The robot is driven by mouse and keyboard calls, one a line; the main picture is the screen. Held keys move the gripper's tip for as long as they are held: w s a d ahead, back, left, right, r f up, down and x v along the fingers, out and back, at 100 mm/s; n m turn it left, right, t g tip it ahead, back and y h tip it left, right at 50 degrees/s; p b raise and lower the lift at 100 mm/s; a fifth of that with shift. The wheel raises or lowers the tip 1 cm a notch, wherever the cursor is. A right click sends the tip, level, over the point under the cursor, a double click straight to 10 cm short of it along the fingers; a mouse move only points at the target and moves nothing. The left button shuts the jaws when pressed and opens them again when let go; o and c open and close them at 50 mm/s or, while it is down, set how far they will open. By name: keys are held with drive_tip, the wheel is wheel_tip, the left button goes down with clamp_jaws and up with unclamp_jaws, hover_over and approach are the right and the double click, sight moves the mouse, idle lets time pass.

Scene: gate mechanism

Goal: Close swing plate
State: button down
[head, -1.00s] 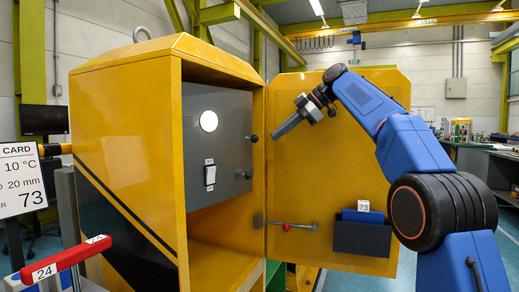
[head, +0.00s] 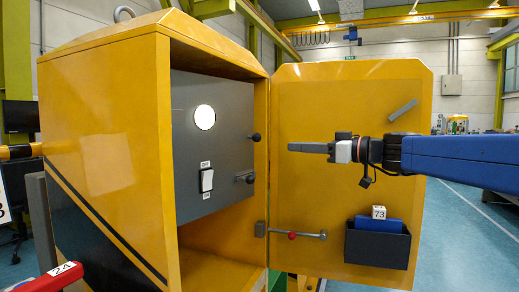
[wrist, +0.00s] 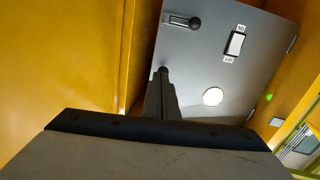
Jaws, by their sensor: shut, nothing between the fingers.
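The swing plate appears to be the grey panel (head: 225,130) inside the yellow cabinet. It carries a round white light, a rocker switch (head: 207,181), an upper black knob (head: 254,137) and a lower latch handle (head: 245,178). It sits at an angle to the cabinet front; how far it stands open is unclear. My gripper (head: 291,147) is shut and empty, level, pointing left in front of the yellow door, just right of the upper knob. In the wrist view the panel (wrist: 205,65) appears upside down, and my fingertips (wrist: 161,80) line up with the upper knob; contact is unclear.
The yellow door (head: 345,100) stands wide open behind my gripper. It carries a dark bin (head: 378,245) and a rod with a red ball (head: 292,235). The cabinet side wall (head: 105,140) is left. A red bar (head: 45,278) is at lower left.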

drive_tip(key=f+m, duration=0.1)
approach(252, 148)
drive_tip(key=shift+t, duration=0.3)
drive_tip(key=x, duration=0.6)
drive_tip(key=shift+a, duration=0.2)
drive_tip(key=w+a+n+g+y, duration=0.2)
drive_tip(key=w+a+n+g, duration=0.1)
drive_tip(key=a, duration=0.5)
drive_tip(key=shift+w+g, duration=0.6)
drive_tip(key=shift+w, duration=0.5)
drive_tip(key=shift+r, duration=0.15)
